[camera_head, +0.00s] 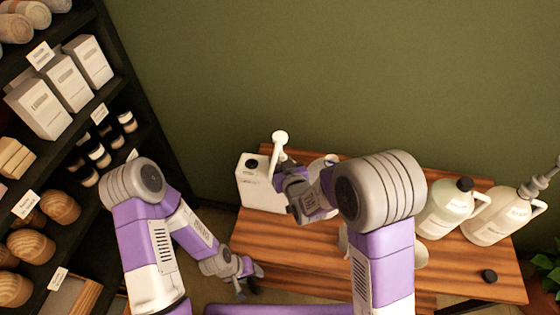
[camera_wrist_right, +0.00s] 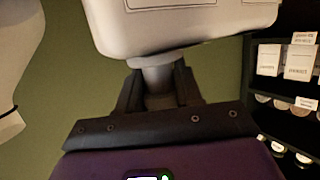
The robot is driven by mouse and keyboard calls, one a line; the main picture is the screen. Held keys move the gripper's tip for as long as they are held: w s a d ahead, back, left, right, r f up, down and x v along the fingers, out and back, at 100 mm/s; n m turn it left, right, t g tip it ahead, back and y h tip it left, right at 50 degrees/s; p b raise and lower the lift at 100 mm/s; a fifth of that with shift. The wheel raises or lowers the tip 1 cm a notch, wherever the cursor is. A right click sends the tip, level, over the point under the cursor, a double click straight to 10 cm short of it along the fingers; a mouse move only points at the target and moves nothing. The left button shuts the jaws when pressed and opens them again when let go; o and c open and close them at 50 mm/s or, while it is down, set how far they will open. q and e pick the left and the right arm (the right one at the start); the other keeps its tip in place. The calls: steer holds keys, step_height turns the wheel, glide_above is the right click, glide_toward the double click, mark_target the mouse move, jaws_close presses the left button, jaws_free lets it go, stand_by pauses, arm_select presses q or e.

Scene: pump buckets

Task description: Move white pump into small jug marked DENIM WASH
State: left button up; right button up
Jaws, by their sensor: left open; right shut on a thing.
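The white pump (camera_head: 280,141) stands up at the back left of the wooden table, its head and spout above my right gripper (camera_head: 286,174). That gripper is shut on the pump; the right wrist view shows a pale stem (camera_wrist_right: 158,80) between its fingers. A small white jug (camera_head: 258,188) with a dark round top stands just left of the pump. Its label is not readable, and I cannot tell whether the pump touches it. A large white body (camera_wrist_right: 185,22) fills the top of the wrist view. My left gripper (camera_head: 242,287) is open and empty, low near the table's left end.
Another white vessel is partly hidden behind my right arm. A pale jug with a black cap (camera_head: 446,208) and a jug with a grey pump (camera_head: 497,216) stand at the right. A loose black cap (camera_head: 489,276) lies near the front. A stocked shelf (camera_head: 117,82) is at left.

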mark_target(281, 147)
steer(key=shift+r, duration=0.1)
steer(key=shift+r+p, duration=2)
steer(key=shift+r, duration=1.45)
steer(key=shift+r, duration=0.1)
steer(key=shift+r+p, duration=2.05)
steer(key=shift+r, duration=1.35)
steer(key=shift+r+p, duration=2.25)
steer(key=shift+r, duration=1.25)
step_height(281, 147, up, 2)
steer(key=shift+p, duration=0.6)
